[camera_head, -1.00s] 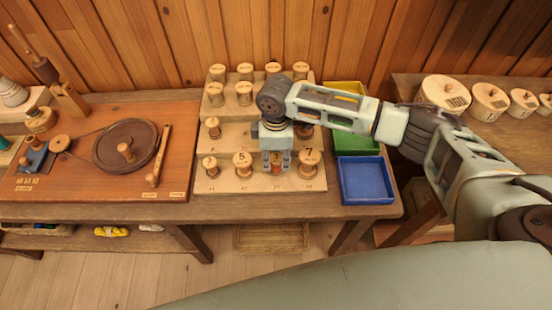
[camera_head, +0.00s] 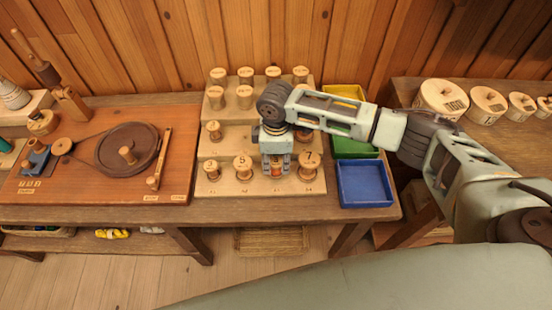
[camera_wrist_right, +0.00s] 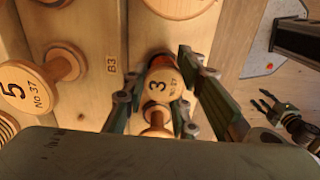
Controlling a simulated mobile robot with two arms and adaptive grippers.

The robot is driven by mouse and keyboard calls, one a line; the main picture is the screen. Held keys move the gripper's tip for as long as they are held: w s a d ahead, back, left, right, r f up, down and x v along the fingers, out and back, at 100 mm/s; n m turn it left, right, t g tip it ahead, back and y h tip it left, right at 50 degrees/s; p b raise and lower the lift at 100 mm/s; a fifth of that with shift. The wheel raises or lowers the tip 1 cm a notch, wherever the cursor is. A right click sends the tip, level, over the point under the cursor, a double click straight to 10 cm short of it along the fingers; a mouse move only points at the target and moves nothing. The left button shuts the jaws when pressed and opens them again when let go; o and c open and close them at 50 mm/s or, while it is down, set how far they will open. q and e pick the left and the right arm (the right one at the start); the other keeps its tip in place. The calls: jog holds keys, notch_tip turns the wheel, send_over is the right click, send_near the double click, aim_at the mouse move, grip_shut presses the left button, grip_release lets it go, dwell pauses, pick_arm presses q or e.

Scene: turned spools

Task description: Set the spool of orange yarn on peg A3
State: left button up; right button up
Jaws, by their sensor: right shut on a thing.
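The spool of orange yarn (camera_head: 277,172) is between the fingers of my right gripper (camera_head: 277,168), over the front row of the stepped wooden rack (camera_head: 235,188). In the wrist view its top disc reads 3 (camera_wrist_right: 160,86), and the gripper's fingers (camera_wrist_right: 160,95) are on both sides of it. The gripper is shut on the spool. Peg A3 is hidden beneath the gripper and spool, so I cannot tell whether the spool is seated.
More spools stand on the higher steps. Yellow, green and blue trays (camera_head: 364,184) lie right of the rack. A wooden winder (camera_head: 128,150) is on the left.

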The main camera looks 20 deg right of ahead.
aim_at(276, 161)
dwell(0.7)
jog(key=shift+p, duration=0.45)
jog(key=shift+f+b, duration=0.3)
jog(key=shift+f, duration=0.3)
jog(key=o, duration=0.7)
jog(key=shift+c, duration=0.2)
jog(key=shift+r, duration=0.1)
notch_tip(276, 161, up, 11)
jog(key=p, duration=1.1)
jog(key=shift+p, duration=0.3)
jog(key=shift+s+a, duration=0.1)
